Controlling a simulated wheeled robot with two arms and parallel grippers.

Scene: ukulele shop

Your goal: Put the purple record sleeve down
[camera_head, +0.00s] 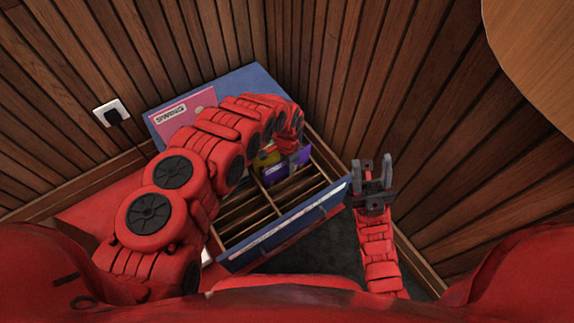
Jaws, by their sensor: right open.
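The purple record sleeve (299,162) shows at the far right part of the record crate (290,228), over one of its compartments. My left gripper (289,150) reaches down from above and is shut on the sleeve's upper edge. Its fingers are partly hidden by my own arm. A yellow item (267,158) shows just left of the sleeve, partly covered. I cannot tell whether the sleeve's lower edge touches the crate floor. My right gripper (373,172) is open and empty, to the right of the crate and apart from it.
The crate's wooden dividers (247,213) leave several narrow slots, with bare ones in front. Slatted wood walls (335,70) meet close behind. A round wooden top (540,50) is at upper right.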

